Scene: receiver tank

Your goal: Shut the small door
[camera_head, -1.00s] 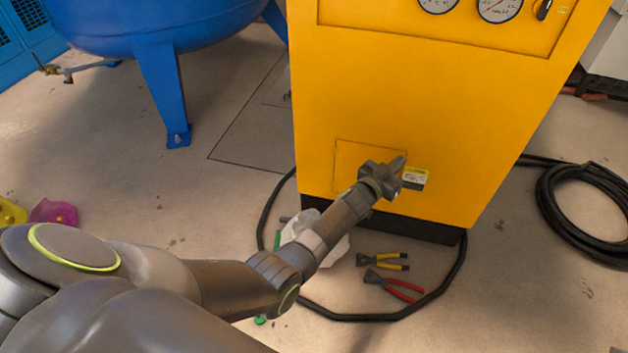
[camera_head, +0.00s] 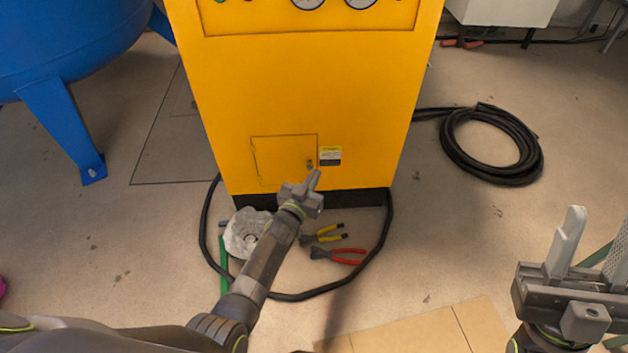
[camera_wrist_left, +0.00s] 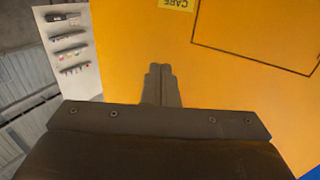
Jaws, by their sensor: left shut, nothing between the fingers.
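The small door (camera_head: 284,160) is a yellow rectangular panel low on the front of the yellow cabinet (camera_head: 300,90). It looks flush with the cabinet face, with a thin dark outline and a small latch (camera_head: 310,164) at its right edge. Its outline also shows in the left wrist view (camera_wrist_left: 262,32). My left gripper (camera_head: 315,180) is shut and empty, near the door's lower right corner in the picture; I cannot tell whether it touches the cabinet. My right gripper (camera_head: 590,248) is at the lower right, its fingers apart and empty.
Yellow-handled pliers (camera_head: 325,234), red-handled pliers (camera_head: 340,256) and a crumpled white thing (camera_head: 243,232) lie on the floor inside a black hose loop (camera_head: 385,240). A blue tank (camera_head: 70,50) stands left; coiled hose (camera_head: 490,145) lies right.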

